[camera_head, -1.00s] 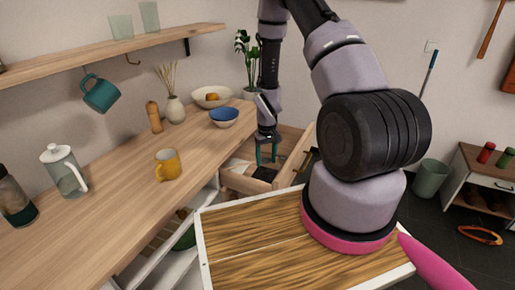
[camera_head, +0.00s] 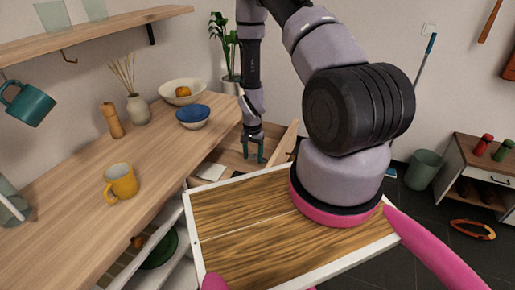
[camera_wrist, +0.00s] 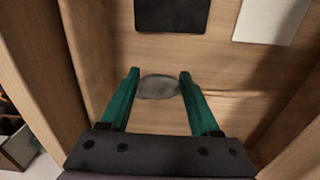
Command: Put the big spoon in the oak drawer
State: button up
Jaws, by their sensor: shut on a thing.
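The oak drawer (camera_head: 228,158) is open beyond the near wooden panel. Its wooden inside (camera_wrist: 225,65) fills most of the wrist view. My gripper (camera_head: 254,155) points down at the drawer; its teal fingers (camera_wrist: 158,84) show in the wrist view. The big spoon's grey oval bowl (camera_wrist: 158,88) shows between the fingertips, and my gripper is shut on it. A pale streak runs right from the right finger; I cannot tell if it is the handle. Whether the spoon touches the drawer floor is unclear.
A dark flat item (camera_wrist: 172,14) and a white flat item (camera_wrist: 271,18) lie in the drawer. The counter left of it holds a blue bowl (camera_head: 193,117), a cream bowl (camera_head: 168,92) and a yellow mug (camera_head: 121,182).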

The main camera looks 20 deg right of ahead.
send_over(265, 151)
jog(key=shift+a, duration=0.1)
jog(key=shift+w+f, duration=0.15)
jog(key=shift+f, duration=1.6)
jog(key=shift+f, duration=0.1)
jog(key=o, duration=1.5)
jog(key=shift+c, duration=0.2)
notch_tip(265, 151, up, 12)
jog(key=shift+r, duration=0.25)
